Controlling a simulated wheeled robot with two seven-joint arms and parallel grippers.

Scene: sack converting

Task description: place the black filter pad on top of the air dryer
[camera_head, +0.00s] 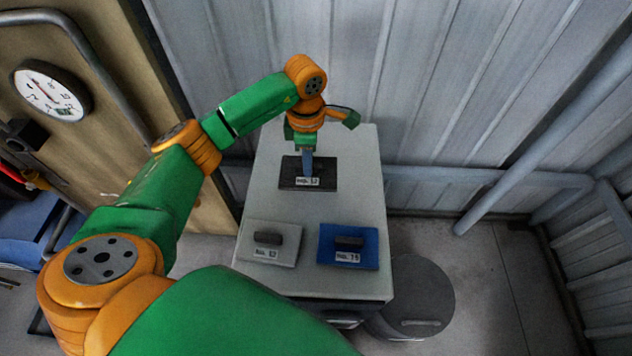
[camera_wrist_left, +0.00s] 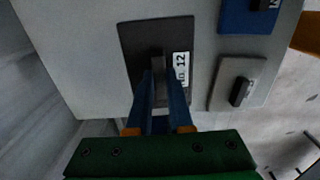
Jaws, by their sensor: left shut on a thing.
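The black filter pad (camera_head: 289,182) is on the far part of the grey cabinet top (camera_head: 270,205), which appears to be the air dryer's. A white label on the pad reads 12. My left gripper (camera_head: 308,168) is above the pad, with its fingers pointing down, shut on the pad's raised handle. In the left wrist view the fingers (camera_wrist_left: 160,100) are on both sides of the handle, and the pad (camera_wrist_left: 135,45) lies beneath them. I cannot tell if the pad touches the top or is just above it. My right gripper is not in view.
A grey pad (camera_head: 285,256) and a blue pad (camera_head: 370,258), each with a dark handle, lie at the near end of the top. A round grey drum (camera_head: 425,290) stands at the right. A corrugated wall (camera_head: 460,90) rises behind. The middle of the top is clear.

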